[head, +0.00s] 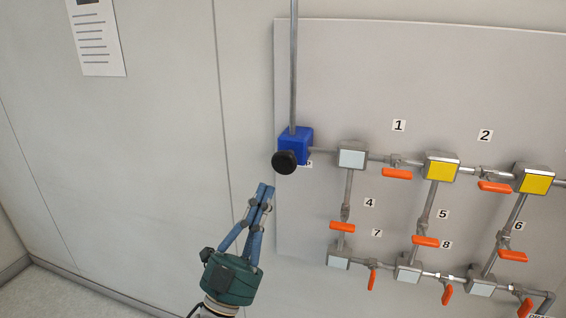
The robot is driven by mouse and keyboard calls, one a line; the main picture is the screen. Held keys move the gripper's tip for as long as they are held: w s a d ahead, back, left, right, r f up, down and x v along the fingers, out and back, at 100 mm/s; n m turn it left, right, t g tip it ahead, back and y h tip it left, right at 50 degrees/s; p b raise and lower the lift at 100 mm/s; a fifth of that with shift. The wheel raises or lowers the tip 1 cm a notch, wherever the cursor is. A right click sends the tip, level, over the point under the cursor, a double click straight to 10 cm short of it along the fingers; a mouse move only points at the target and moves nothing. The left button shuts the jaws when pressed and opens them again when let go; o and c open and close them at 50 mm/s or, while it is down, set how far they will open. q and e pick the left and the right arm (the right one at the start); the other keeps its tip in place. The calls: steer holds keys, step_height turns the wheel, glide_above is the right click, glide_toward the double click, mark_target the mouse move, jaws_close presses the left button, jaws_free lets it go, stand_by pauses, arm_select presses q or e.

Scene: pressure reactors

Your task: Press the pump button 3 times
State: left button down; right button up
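The pump is a blue box (297,140) at the upper left corner area of the grey panel, with a vertical pipe running up from it. Its round black button (285,162) faces out toward me at the lower front of the box. My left gripper (265,190) points up, just below and left of the button. Its blue fingers are closed together at the tips with nothing visible between them. A small gap shows between the fingertips and the button in the picture; the true depth distance is hard to tell. My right gripper is not in view.
The grey panel (310,220) carries pipes, orange valve handles (397,174) with number labels, a pale box (352,155) and yellow boxes (441,167) to the right of the pump. A paper sheet (95,35) hangs on the wall. The wall left of the gripper is clear.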

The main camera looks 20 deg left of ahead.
arm_select(q)
steer(key=shift+s+a+n+t+y, duration=0.15)
steer(key=shift+s+n+t+y, duration=0.15)
steer(key=shift+n+y, duration=0.5)
steer(key=shift+w+a, duration=0.1)
steer(key=b, duration=0.2)
glide_toward(285, 155)
step_height(285, 155, up, 4)
steer(key=shift+w+d+f, duration=0.1)
steer(key=shift+w+d, duration=0.05)
steer(key=shift+w, duration=0.55)
steer(key=shift+w+d+f, duration=0.1)
steer(key=shift+w+d, duration=0.05)
steer(key=shift+w, duration=0.55)
steer(key=shift+r, duration=0.1)
steer(key=shift+w, duration=0.15)
steer(key=shift+w+b, duration=0.3)
steer(key=shift+b, duration=0.05)
